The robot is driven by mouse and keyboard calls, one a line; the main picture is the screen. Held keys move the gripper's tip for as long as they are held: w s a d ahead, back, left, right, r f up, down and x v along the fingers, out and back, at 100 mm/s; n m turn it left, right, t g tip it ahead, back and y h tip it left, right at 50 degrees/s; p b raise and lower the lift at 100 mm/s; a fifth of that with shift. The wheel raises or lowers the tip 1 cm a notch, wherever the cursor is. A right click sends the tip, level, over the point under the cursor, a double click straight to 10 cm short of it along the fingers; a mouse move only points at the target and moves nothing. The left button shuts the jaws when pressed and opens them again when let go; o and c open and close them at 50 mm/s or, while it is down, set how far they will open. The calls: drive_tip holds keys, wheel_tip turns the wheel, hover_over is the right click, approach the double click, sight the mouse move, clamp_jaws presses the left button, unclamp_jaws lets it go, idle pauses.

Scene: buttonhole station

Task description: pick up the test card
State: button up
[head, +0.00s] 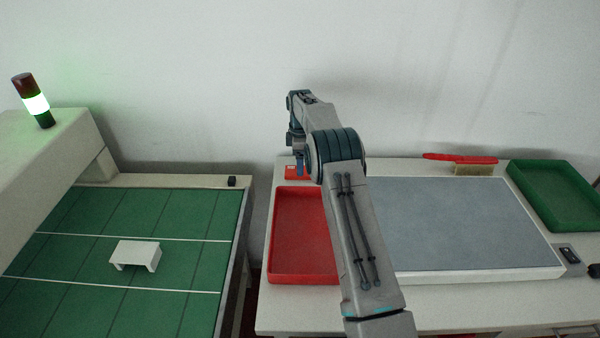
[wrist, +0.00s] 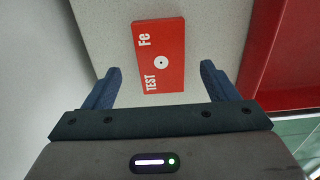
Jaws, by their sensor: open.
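The test card (wrist: 171,73) is a flat red card with white "TEST" and "Fe" lettering and a white disc with a dark centre. In the wrist view it lies on the pale table top, between and mostly beyond the fingers of my gripper (wrist: 161,82). The fingers are apart with the card's near end in the gap, and nothing is gripped. In the head view the card (head: 291,173) shows as a small red patch behind the red tray, partly covered by my gripper (head: 299,172). The height of the fingers above the table is hard to tell.
The red tray (head: 273,245) is close beside the card. A grey mat (head: 470,220), a red-handled brush (head: 460,158) and a green tray (head: 516,180) are to the right. A green conveyor (head: 75,255) with a white bracket (head: 136,254) and a lit signal lamp (head: 36,105) are at left.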

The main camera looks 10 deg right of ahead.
sight(291, 171)
wheel_tip(291, 171, down, 3)
drive_tip(key=shift+a+f, duration=0.15)
drive_tip(key=shift+f, duration=0.05)
drive_tip(key=c, duration=1.1)
